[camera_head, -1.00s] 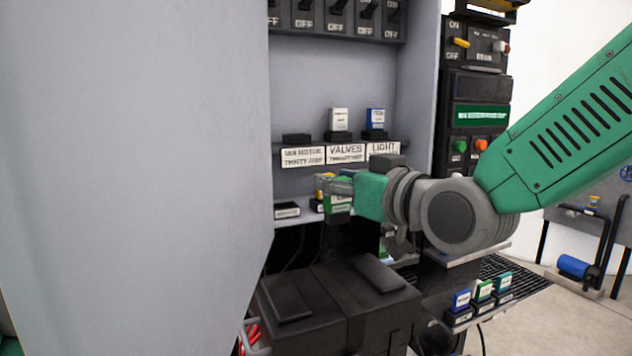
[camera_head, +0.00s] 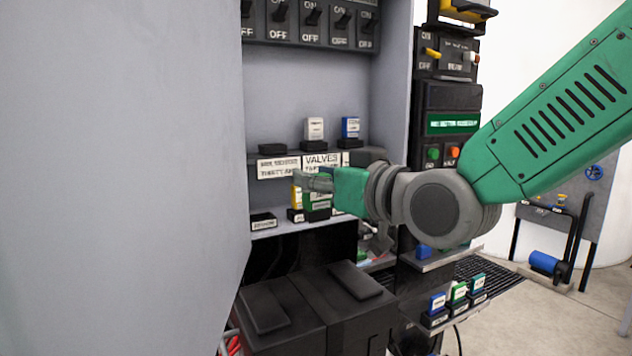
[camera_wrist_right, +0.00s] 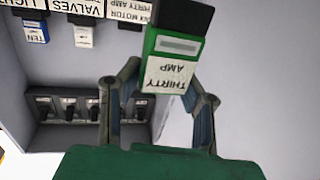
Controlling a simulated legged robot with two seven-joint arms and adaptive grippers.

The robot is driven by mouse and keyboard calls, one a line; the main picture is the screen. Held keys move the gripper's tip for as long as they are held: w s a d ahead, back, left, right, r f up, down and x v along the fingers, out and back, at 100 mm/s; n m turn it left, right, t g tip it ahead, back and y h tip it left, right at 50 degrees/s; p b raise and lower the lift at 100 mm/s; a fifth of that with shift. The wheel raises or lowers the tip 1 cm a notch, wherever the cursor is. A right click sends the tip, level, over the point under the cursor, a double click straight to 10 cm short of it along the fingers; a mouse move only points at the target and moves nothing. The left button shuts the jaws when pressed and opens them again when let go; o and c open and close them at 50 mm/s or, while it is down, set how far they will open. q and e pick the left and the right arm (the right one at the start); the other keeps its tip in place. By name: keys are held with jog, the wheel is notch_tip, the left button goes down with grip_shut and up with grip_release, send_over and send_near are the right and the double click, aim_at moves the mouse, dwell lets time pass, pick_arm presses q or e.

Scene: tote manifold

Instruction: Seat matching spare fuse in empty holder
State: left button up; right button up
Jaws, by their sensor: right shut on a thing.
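My right gripper (camera_head: 322,184) is in front of the cabinet's lower shelf, shut on a green fuse (camera_head: 318,198). In the right wrist view, the gripper (camera_wrist_right: 168,88) has this fuse (camera_wrist_right: 172,62) between its fingers, with a white label reading THIRTY AMP upside down. A black part sits at its far end; I cannot tell whether it is the fuse's own base. An empty black holder (camera_head: 279,148) stands on the upper shelf above a label (camera_head: 279,167) that seems to read THIRTY AMP. The holder is clear of the gripper. My left gripper is out of view.
White (camera_head: 314,129) and blue (camera_head: 350,127) fuses stand right of the empty holder. A yellow fuse (camera_head: 296,194) is beside the held one. Another black holder (camera_head: 263,221) is on the lower shelf. The grey door (camera_head: 120,170) blocks the left. Several fuses sit on a lower-right ledge (camera_head: 459,313).

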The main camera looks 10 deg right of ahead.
dwell(0.3)
jog(key=shift+s+d, duration=0.2)
jog(key=shift+s, duration=0.35)
jog(key=a+v, duration=0.1)
jog(key=v, duration=0.5)
jog(key=shift+s+d+p, duration=0.15)
jog(key=shift+s+p, duration=0.2)
jog(key=shift+s, duration=0.3)
notch_tip(320, 180, up, 12)
jog(key=p, duration=0.6)
jog(key=shift+p, duration=0.4)
